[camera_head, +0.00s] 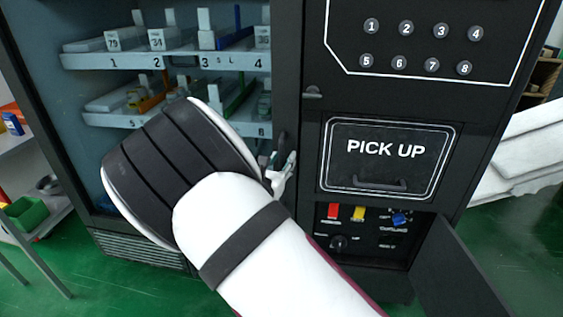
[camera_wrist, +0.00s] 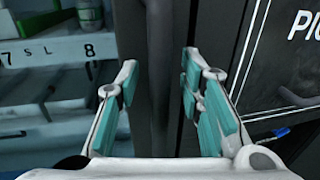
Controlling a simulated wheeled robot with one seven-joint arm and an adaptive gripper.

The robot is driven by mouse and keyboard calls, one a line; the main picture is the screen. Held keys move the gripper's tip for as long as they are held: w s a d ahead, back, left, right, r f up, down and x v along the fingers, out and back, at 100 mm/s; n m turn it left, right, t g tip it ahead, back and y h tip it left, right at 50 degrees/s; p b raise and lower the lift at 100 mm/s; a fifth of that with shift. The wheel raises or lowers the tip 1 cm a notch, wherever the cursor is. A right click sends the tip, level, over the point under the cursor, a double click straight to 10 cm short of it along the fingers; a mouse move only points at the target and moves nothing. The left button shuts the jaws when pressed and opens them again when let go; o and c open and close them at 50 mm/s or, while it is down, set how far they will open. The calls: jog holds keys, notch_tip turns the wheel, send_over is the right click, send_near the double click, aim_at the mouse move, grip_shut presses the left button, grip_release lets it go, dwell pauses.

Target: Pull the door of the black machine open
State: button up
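The black machine (camera_head: 314,65) fills most of the head view. Its door has a glass pane on the left, with a black frame (camera_head: 283,55) along its right side. A dark upright handle (camera_wrist: 158,60) runs down this frame in the wrist view. My gripper (camera_head: 284,168) is beside the frame at the handle's height, partly hidden behind my arm. In the wrist view my gripper (camera_wrist: 158,75) is open, its teal-padded fingers on either side of the handle, with gaps visible. The door looks shut.
Right of the door are numbered buttons (camera_head: 405,28) and the PICK UP flap (camera_head: 386,150). Below it, a small panel (camera_head: 455,270) hangs open over coloured switches. Shelves with goods (camera_head: 165,60) stand behind the glass. A side rack (camera_head: 40,215) is at far left.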

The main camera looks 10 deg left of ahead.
grip_shut()
jog(key=shift+s, duration=0.1)
